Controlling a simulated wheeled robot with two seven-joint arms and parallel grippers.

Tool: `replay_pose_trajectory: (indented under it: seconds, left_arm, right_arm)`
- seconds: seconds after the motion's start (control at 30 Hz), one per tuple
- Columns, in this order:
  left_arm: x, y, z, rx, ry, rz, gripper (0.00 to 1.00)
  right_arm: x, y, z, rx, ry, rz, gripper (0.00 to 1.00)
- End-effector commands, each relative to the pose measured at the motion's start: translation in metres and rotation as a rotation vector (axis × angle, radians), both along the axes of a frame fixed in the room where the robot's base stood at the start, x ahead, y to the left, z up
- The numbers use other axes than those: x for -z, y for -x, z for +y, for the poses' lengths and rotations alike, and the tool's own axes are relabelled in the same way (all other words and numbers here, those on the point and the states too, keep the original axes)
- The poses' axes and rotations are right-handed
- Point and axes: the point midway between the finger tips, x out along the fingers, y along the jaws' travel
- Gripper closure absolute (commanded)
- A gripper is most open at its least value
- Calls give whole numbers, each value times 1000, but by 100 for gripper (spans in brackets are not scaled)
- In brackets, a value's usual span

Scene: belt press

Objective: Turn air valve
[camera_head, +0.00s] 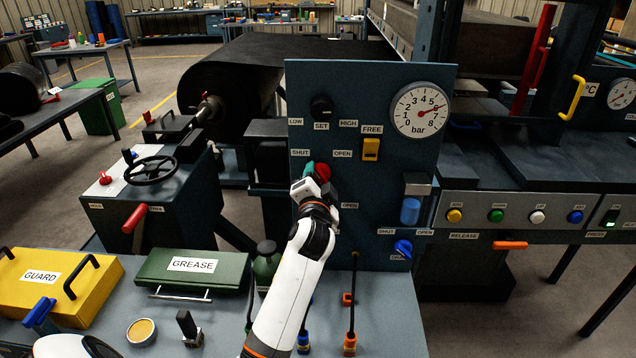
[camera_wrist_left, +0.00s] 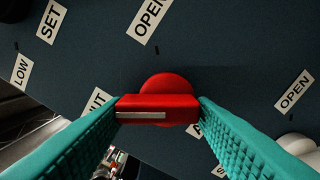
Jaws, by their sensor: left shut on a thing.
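The air valve is a red knob (camera_head: 323,170) on the blue upright panel (camera_head: 345,80), between SHUT and OPEN labels. In the left wrist view, its red bar handle (camera_wrist_left: 158,108) with a pale stripe lies about level in the picture, in front of a round red base. My left gripper (camera_head: 318,178) is at the knob, with its teal fingers pressed on both ends of the bar. The wrist and fingers hide part of the knob and nearby labels in the head view. My right gripper is in neither view.
A bar gauge (camera_head: 420,109), black SET knob (camera_head: 321,107), yellow switch (camera_head: 371,149) and blue valve (camera_head: 403,248) share the panel. A green GREASE box (camera_head: 195,283) and yellow GUARD (camera_head: 70,310) lie on the bench left of my arm.

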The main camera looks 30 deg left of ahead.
Motion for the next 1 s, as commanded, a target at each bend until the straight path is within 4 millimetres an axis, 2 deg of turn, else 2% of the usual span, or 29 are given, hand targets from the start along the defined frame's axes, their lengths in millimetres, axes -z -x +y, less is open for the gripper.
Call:
replay_pose_trajectory:
  seconds: [0.4,0.97,1.0]
  left_arm:
    - [-3,1,1,-1,153,-106,72]
    - [-4,1,2,-1,175,-121,72]
    - [-4,1,2,-1,174,-120,43]
  right_arm:
    - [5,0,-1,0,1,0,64]
    - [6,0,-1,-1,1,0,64]
    - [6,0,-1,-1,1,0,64]
